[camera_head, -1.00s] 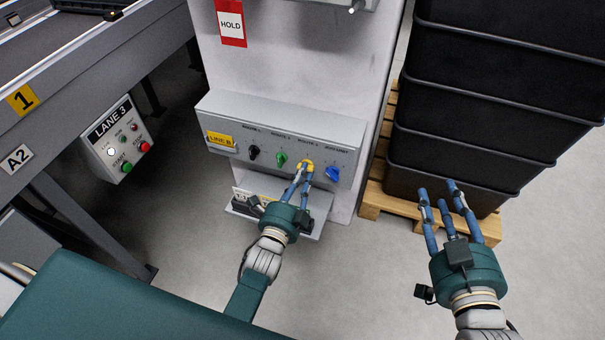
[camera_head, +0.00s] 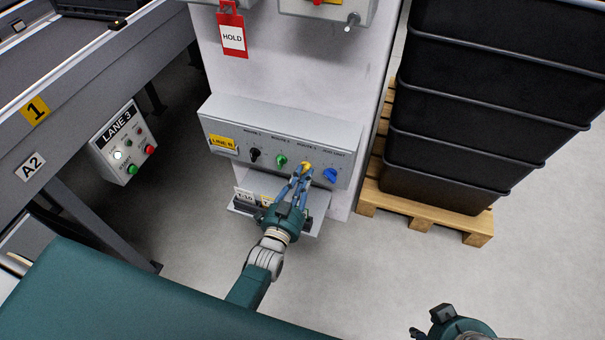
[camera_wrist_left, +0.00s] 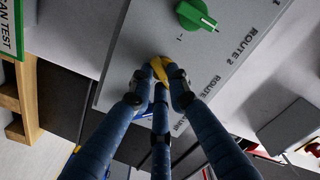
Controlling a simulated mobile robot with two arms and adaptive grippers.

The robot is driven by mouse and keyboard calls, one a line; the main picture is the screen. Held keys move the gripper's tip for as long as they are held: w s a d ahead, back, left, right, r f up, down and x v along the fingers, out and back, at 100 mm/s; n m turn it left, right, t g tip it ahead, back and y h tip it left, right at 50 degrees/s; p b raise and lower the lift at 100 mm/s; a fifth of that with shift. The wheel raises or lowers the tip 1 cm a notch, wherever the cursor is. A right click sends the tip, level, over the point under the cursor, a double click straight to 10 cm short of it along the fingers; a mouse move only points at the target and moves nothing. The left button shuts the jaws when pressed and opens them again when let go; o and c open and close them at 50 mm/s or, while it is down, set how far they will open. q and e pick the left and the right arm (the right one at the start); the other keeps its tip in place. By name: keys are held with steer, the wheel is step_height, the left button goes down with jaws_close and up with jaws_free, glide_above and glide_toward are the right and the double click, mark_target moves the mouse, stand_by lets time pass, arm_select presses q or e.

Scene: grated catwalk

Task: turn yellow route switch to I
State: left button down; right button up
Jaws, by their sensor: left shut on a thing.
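The yellow route switch (camera_head: 306,165) is a knob on the sloped face of a grey control box (camera_head: 225,110), between a green knob (camera_head: 281,160) and a blue knob (camera_head: 330,174). My left gripper (camera_head: 302,175) is shut on the yellow switch from the front. In the left wrist view the fingertips (camera_wrist_left: 158,78) press on both sides of the yellow knob (camera_wrist_left: 158,66). The fingers hide much of the knob and its marks, so I cannot read its position. My right gripper's body (camera_head: 455,324) shows only at the bottom edge; its fingers are out of view.
A black knob (camera_head: 255,154) sits left of the green one. Below the box is a small shelf (camera_head: 240,208) with cards. Stacked black bins (camera_head: 470,110) on a wooden pallet (camera_head: 425,213) stand at right. A LANE 3 box (camera_head: 122,145) is at left.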

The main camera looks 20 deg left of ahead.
arm_select(q)
steer(key=shift+r+n+p, duration=0.1)
steer(key=shift+n+p, duration=0.6)
steer(key=shift+n, duration=2.4)
steer(key=c, duration=1.7)
jaws_free()
steer(key=shift+o, duration=0.2)
steer(key=s, duration=1.2)
steer(key=shift+a, duration=0.2)
steer(key=shift+w, duration=0.1)
